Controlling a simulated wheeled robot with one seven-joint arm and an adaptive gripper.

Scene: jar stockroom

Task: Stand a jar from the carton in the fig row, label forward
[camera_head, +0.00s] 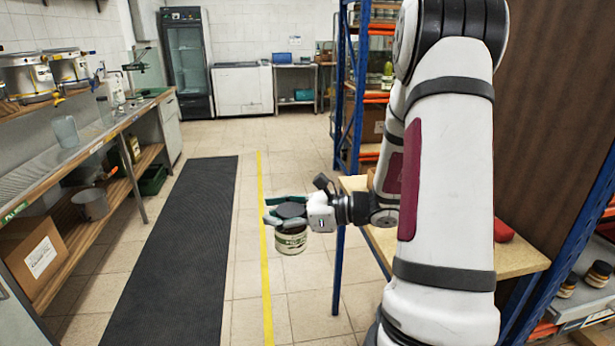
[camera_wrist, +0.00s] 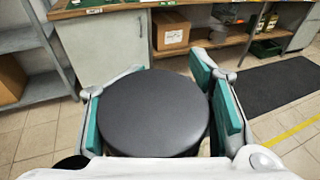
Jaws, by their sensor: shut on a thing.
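My gripper (camera_head: 278,212) is shut on a jar (camera_head: 291,240) with a dark lid and a pale label, held upright in the air over the tiled aisle floor. In the wrist view the jar's black lid (camera_wrist: 154,112) fills the space between the green finger pads of my gripper (camera_wrist: 160,108). The label's wording is too small to read for certain. Other jars (camera_head: 598,274) with dark lids stand on a shelf at the lower right. I cannot tell which row is the fig row. A closed-looking carton (camera_head: 36,252) with a white label sits on the left bench's lower shelf.
A steel bench (camera_head: 75,150) runs along the left. The black floor mat (camera_head: 180,240) and the aisle beside the yellow line are clear.

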